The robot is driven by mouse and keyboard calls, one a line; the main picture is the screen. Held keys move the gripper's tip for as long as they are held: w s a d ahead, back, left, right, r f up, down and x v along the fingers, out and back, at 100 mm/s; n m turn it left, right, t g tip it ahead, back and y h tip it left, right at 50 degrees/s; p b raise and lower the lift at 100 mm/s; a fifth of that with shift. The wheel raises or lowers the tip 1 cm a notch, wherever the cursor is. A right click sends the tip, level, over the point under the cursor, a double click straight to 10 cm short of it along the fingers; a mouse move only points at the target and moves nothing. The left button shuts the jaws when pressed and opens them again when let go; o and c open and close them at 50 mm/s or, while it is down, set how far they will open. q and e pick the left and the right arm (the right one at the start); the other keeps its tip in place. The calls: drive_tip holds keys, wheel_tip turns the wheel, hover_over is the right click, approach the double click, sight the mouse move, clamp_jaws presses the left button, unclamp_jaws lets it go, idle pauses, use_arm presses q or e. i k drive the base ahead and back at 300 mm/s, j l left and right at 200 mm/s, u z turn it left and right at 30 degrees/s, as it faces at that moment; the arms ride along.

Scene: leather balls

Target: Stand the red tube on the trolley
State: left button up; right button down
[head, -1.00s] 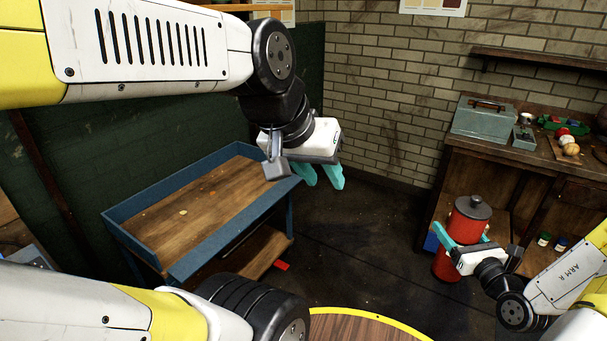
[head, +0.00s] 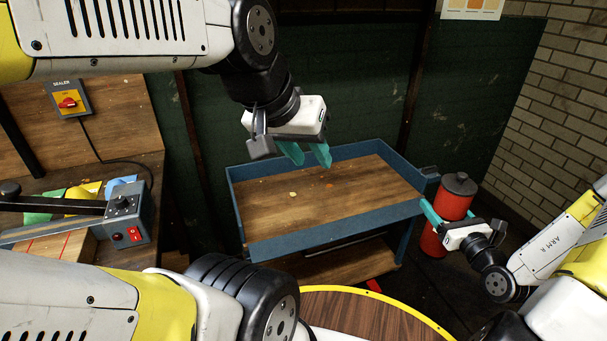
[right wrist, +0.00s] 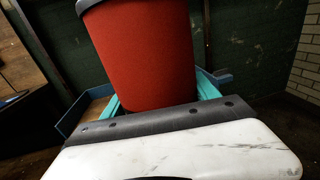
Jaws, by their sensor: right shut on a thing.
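The red tube (head: 453,204) with its dark knobbed lid is upright, to the right of the trolley in the head view. My right gripper (head: 430,214) is shut on it, and in the right wrist view the red tube (right wrist: 146,50) fills the space between the teal fingers. The trolley (head: 285,215) has a wooden top with raised blue edges and a lower shelf. Only a few small scraps lie on its top. My left gripper (head: 304,155) hangs above the trolley's back edge with its two teal fingers apart and nothing between them.
At the left is a bench with a sealer (head: 124,220), a switch box (head: 67,103) on the wall and coloured packets (head: 83,194). A green wall stands behind the trolley and a brick wall (head: 560,110) is at the right.

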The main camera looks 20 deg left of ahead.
sight(310, 188)
drive_tip(key=i+u, duration=0.15)
drive_tip(key=u, duration=0.25)
drive_tip(key=i+u, duration=0.2)
drive_tip(key=u, duration=0.15)
drive_tip(key=i+u, duration=0.15)
drive_tip(key=u, duration=0.25)
drive_tip(key=i+l+u, duration=0.15)
drive_tip(key=u, duration=0.2)
